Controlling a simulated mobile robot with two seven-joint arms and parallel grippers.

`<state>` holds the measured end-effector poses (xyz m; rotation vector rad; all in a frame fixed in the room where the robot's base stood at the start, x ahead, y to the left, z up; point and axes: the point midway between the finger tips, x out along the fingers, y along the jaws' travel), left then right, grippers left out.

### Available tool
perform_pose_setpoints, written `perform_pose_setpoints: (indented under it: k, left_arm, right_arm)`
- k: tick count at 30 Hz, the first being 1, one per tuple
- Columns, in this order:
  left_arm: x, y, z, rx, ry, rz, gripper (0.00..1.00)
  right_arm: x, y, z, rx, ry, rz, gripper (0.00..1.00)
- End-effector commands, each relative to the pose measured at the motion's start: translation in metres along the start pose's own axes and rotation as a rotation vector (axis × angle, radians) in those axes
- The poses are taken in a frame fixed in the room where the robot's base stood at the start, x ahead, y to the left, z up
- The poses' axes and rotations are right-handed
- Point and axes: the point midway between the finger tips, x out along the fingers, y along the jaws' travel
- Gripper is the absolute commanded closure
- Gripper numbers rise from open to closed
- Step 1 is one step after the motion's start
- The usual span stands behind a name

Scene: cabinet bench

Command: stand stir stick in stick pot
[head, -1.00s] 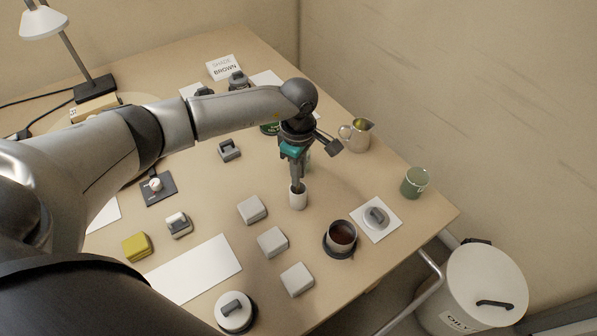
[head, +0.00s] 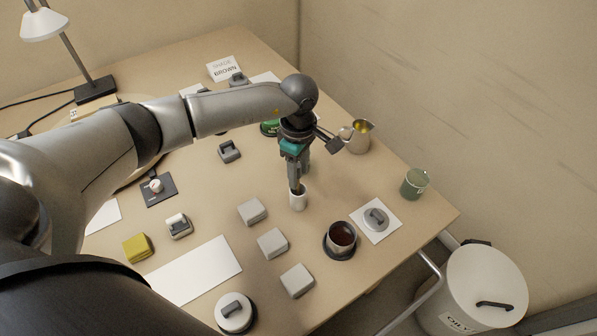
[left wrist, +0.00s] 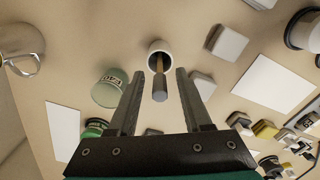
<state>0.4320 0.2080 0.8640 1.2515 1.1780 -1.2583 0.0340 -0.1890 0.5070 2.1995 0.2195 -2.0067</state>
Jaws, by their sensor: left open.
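The stick pot is a small white cup (head: 298,201) standing on the bench, below my left gripper (head: 296,184). In the left wrist view the pot (left wrist: 153,50) is seen from above with its dark inside showing. The stir stick (left wrist: 159,88) has a brown shaft and a thick grey end. Its shaft reaches into the pot's mouth and the grey end points up toward my gripper. The left fingers (left wrist: 156,100) are open, one on each side of the stick, with gaps visible. The stick's lower end is hidden in the pot. My right gripper is not in view.
A greenish labelled jar (left wrist: 109,89) stands close beside the pot. Several grey blocks (head: 272,242) and a dark-filled cup (head: 341,236) stand in front. A metal pitcher (head: 359,136) and green mug (head: 414,184) stand right. Bare bench lies right of the pot.

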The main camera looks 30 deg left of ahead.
Motion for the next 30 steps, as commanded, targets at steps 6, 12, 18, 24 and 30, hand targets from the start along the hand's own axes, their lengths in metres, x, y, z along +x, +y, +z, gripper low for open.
perform_pose_setpoints:
  k: [6, 12, 18, 24, 30]
  left_arm:
    - [-0.052, 0.002, -0.001, 0.001, 0.001, 0.007, 0.51]
    - [-0.090, 0.001, -0.001, 0.000, 0.001, 0.004, 0.51]
    - [-0.108, 0.000, -0.001, -0.002, 0.000, 0.002, 0.51]
    - [-0.111, 0.000, 0.000, -0.002, 0.000, 0.002, 0.51]
    - [-0.110, 0.000, 0.000, -0.001, 0.000, 0.002, 0.51]
  right_arm:
    - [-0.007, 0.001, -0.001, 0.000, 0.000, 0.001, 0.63]
    - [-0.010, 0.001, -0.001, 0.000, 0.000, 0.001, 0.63]
    - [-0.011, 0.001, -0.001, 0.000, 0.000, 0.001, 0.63]
    - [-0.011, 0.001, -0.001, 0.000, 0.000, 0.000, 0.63]
    - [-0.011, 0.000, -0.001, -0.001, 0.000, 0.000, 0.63]
